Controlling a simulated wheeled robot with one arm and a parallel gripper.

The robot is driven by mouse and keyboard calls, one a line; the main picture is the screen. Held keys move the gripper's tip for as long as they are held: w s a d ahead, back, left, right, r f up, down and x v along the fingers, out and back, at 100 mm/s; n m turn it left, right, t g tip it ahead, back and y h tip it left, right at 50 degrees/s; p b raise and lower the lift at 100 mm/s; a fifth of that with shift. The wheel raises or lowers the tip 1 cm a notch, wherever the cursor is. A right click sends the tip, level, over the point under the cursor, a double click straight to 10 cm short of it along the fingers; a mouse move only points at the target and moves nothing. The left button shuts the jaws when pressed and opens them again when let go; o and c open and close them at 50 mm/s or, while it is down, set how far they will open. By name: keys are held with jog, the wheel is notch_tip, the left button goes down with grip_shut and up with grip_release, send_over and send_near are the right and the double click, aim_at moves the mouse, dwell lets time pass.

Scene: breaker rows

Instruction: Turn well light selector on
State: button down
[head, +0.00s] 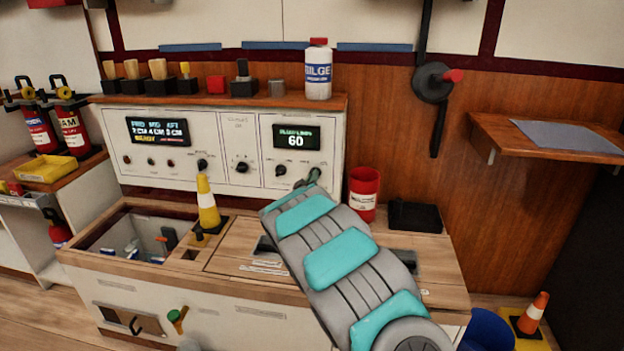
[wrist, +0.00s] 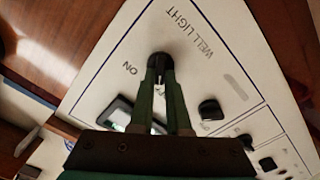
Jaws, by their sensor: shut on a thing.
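The well light selector (wrist: 160,60) is a dark round knob on the white panel, between the printed words WELL LIGHT and ON in the wrist view. My gripper (wrist: 159,76) is shut on this knob, with its two dark green fingers close together at it. The fingers cover part of the knob, so its pointer direction cannot be told. In the head view my gripper (head: 313,178) reaches the right end of the white control panel (head: 205,140), and the arm covers the area below.
Another black knob (head: 282,170) sits left of my gripper, below a display reading 60 (head: 296,137). A red cup (head: 364,190) and a black tray (head: 414,216) stand close on the right.

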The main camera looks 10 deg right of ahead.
jog(key=shift+s+d+m+b, duration=0.1)
jog(key=shift+d+m+b, duration=0.1)
jog(key=shift+m+b, duration=3.2)
jog(key=shift+d+m+b, duration=0.15)
jog(key=shift+m+b, duration=2.25)
jog(key=shift+m, duration=1.9)
jog(key=c, duration=0.9)
grip_release()
jog(key=shift+v, duration=3.85)
